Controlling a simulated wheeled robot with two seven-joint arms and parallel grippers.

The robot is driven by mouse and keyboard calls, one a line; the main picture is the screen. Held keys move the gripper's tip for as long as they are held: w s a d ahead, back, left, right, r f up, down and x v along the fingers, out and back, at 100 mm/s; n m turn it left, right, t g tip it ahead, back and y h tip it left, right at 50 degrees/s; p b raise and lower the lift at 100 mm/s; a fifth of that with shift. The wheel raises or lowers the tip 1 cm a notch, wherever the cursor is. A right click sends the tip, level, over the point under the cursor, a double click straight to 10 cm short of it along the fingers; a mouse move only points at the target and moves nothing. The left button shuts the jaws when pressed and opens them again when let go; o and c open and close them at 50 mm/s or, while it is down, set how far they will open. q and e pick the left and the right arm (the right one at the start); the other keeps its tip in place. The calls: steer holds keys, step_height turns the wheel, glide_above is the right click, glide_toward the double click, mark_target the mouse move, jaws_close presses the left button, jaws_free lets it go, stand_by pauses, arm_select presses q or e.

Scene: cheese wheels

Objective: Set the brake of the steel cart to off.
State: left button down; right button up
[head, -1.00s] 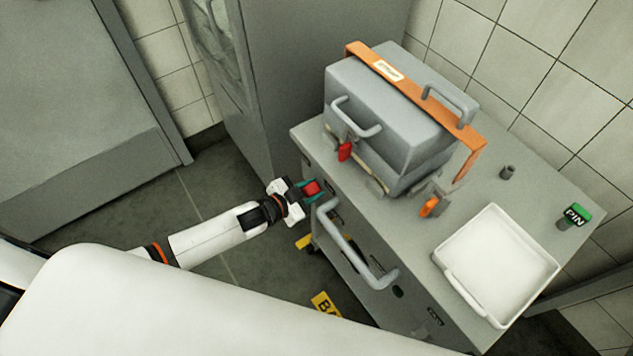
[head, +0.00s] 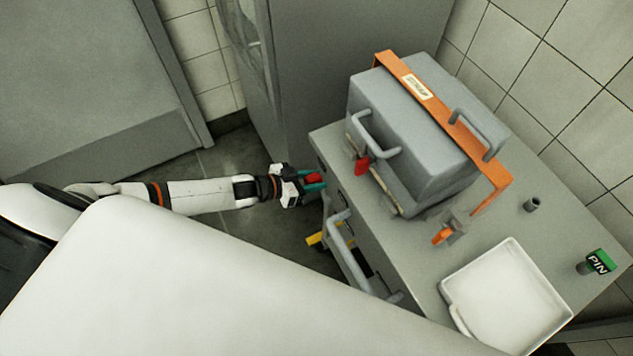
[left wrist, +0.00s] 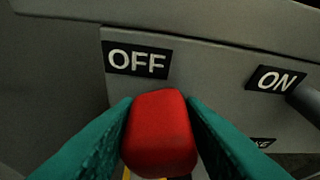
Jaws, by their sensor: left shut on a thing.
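The steel cart (head: 405,255) stands at the right of the head view, with a grey push handle (head: 350,255) on its near side. My left gripper (head: 312,180) is at the cart's near left corner, shut on a red knob (head: 314,177). In the left wrist view the red knob (left wrist: 160,133) sits between the two teal fingers, just below the OFF label (left wrist: 138,61). The ON label (left wrist: 275,80) is to the right. The knob's stem is mostly hidden. My right gripper is not in view.
On the cart top are a grey case (head: 415,130) under an orange strap (head: 440,105), a white tray (head: 510,300), a small grey socket (head: 532,204) and a green PIN piece (head: 598,262). A tiled wall is behind. A grey cabinet (head: 335,65) stands beyond the left corner.

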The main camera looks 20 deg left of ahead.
arm_select(q)
steer(key=shift+w+a+f, duration=0.25)
steer(key=shift+a, duration=0.3)
steer(key=c, duration=1)
jaws_free()
steer(key=shift+c, duration=0.2)
steer(key=shift+s, duration=0.15)
steer(key=shift+s+a+r, duration=0.15)
steer(key=shift+s+a, duration=0.05)
steer(key=shift+s, duration=0.1)
steer(key=v, duration=1.1)
steer(key=shift+w, duration=0.1)
